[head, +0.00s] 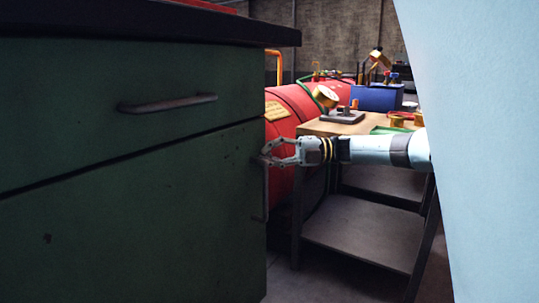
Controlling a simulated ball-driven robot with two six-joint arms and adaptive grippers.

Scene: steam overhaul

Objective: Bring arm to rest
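My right gripper (280,152) shows in the middle of the head view, on an arm that comes in from the right. Its fingers point left and are spread apart, with nothing visible between them. The fingertips are at the right edge of a dark green cabinet (130,215), close to the top of a vertical handle (265,190). I cannot tell whether they touch it. My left gripper is not in view.
The green cabinet with a dark top and a drawer handle (168,103) fills the left. Behind my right arm stands a metal cart (360,232) with parts on its wooden top. A red boiler (290,112) and a blue box (378,97) are further back.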

